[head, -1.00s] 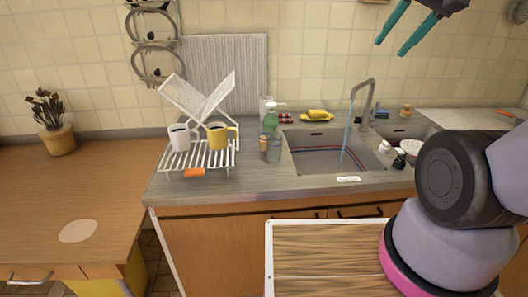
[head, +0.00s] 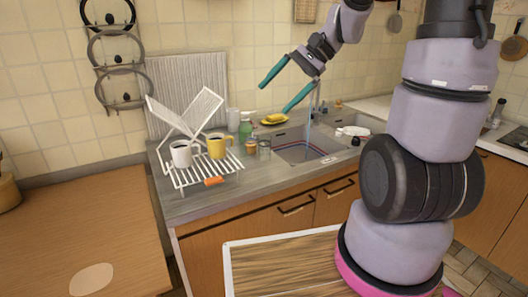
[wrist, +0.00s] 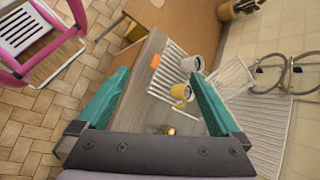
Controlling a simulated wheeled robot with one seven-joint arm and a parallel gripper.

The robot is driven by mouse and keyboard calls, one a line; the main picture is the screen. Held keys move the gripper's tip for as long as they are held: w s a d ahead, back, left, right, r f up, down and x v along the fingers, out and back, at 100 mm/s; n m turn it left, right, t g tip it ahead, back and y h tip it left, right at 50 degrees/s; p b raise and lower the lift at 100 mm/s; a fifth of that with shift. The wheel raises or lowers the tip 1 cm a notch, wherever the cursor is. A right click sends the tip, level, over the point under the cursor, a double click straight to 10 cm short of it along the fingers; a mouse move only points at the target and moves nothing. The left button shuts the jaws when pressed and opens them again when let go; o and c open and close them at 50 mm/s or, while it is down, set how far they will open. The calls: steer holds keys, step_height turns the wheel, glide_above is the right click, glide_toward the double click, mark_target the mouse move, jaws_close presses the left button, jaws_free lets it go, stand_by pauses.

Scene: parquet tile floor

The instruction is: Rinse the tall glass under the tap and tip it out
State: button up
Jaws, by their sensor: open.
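A clear glass (head: 264,149) stands on the counter left of the sink, beside a brownish jar or glass (head: 251,146). A pale tall vessel (head: 233,120) stands behind the green soap bottle (head: 245,130); I cannot tell which is the tall glass. My gripper (head: 273,98) is open and empty, in the air above the counter and sink. The wrist view also shows it (wrist: 158,75) with nothing between its fingers.
A white dish rack (head: 197,174) holds a white mug (head: 181,154) and a yellow mug (head: 217,145) at the counter's left. A yellow sponge dish (head: 274,119) lies behind the sink. A wooden table (head: 70,220) is at left.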

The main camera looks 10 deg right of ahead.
steer(key=w+d+f+m+t+y, duration=0.2)
steer(key=w+f+m+t+y, duration=0.2)
steer(key=w+f+m+y, duration=0.75)
steer(key=m+t+h, duration=0.8)
steer(key=t, duration=0.1)
glide_toward(270, 152)
steer(key=shift+s+a+r, duration=0.1)
steer(key=shift+a+r, duration=0.4)
steer(key=shift+r, duration=0.1)
steer(key=shift+f+h, duration=0.25)
steer(key=shift+f, duration=0.1)
steer(key=shift+x, duration=5.25)
